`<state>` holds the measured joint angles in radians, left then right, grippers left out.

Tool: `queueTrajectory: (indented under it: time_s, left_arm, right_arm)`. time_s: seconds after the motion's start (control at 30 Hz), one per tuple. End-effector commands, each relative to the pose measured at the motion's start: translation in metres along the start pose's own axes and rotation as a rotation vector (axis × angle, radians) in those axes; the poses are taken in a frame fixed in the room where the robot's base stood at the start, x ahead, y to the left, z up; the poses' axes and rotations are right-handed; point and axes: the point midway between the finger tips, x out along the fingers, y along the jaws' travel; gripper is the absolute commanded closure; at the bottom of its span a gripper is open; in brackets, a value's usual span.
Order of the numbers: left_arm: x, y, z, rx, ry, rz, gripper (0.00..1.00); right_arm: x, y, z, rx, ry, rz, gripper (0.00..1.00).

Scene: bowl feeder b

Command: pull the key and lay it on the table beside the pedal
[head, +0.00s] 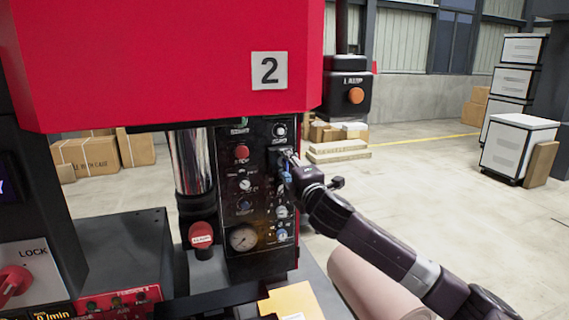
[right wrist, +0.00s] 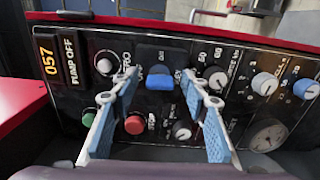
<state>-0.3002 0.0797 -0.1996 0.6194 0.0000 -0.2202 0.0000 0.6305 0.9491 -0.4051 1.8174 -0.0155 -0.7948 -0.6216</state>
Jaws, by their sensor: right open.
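The key is most likely the blue handle (right wrist: 160,82) on a dark square mount in the control panel (right wrist: 65,110), seen in the right wrist view. My right gripper (right wrist: 159,74) is open, its two blue-padded fingers pointing at the panel, one on each side of the blue handle with gaps between. In the head view my right gripper (head: 286,160) is at the upper right of the panel (head: 258,205) and hides that spot. The pedal is not recognisable in either view. My left gripper is not in view.
A red machine housing (head: 170,65) marked 2 overhangs the panel. Knobs, a red button (head: 242,152) and a gauge (head: 243,237) crowd around my gripper. A control box with an orange button (head: 355,95) hangs at the right. A tan sheet (head: 290,298) lies below the panel.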

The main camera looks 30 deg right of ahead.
Motion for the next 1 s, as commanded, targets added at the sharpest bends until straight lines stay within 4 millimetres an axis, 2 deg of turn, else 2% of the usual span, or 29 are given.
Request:
queueTrajectory:
  time_s: [0.23, 0.6, 1.0]
  left_arm:
    - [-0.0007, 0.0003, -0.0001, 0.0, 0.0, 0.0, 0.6]
    - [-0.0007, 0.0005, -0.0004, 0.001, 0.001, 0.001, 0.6]
    - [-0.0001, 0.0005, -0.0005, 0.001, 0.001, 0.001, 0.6]
  right_arm:
    - [0.0001, -0.0001, 0.0001, 0.0, 0.0, 0.0, 0.59]
    - [0.0, 0.0, 0.0, 0.0, 0.0, 0.0, 1.0]
    - [-0.0056, -0.0007, -0.0002, -0.001, 0.001, 0.0, 1.0]
